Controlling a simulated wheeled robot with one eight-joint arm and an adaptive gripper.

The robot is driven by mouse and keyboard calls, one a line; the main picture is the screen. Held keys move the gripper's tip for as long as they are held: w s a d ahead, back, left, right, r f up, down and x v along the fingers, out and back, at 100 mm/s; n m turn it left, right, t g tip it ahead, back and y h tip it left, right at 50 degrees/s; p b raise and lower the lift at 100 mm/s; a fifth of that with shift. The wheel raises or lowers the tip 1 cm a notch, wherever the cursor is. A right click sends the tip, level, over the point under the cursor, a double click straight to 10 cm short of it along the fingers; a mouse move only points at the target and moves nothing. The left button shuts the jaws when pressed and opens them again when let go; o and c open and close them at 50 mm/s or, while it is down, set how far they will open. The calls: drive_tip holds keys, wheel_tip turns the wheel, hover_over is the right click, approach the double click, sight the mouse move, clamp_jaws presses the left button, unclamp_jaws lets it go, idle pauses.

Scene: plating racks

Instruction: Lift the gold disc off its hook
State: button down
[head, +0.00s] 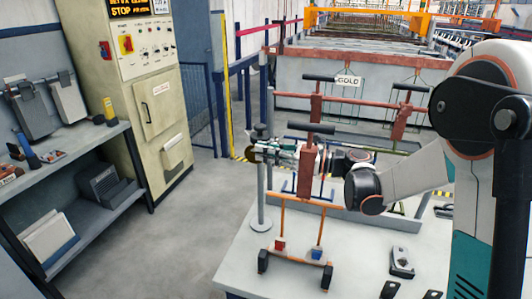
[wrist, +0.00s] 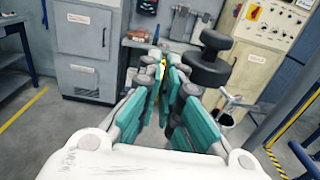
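The gold disc (head: 253,154) shows small and partly hidden at the tips of my gripper (head: 267,150), beside the upper part of a grey post stand (head: 262,195). In the wrist view, a thin gold sliver of the disc (wrist: 162,68) shows between the fingertips. The teal-padded fingers of my gripper (wrist: 165,72) lie close together on either side of it and appear shut on it. The hook is hidden behind the fingers, so I cannot tell whether the disc still touches it.
A red post rack with orange legs (head: 308,180) stands on the white table (head: 245,245) close to my gripper. A black-topped fixture (wrist: 210,70) is just right of the fingers in the wrist view. A shelf (head: 75,215) and control cabinet (head: 150,100) stand left across open floor.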

drive_tip(key=shift+s+a+r, duration=0.2)
drive_tip(key=shift+s+r, duration=0.35)
drive_tip(key=shift+r, duration=0.05)
idle(0.8)
drive_tip(key=shift+s, duration=0.1)
drive_tip(key=shift+s+a, duration=0.3)
drive_tip(key=shift+s, duration=0.55)
drive_tip(key=s+a, duration=0.2)
drive_tip(key=s, duration=0.4)
drive_tip(key=shift+s+a+r, duration=0.2)
drive_tip(key=shift+s+r, duration=0.1)
drive_tip(key=shift+r, duration=0.05)
idle(0.5)
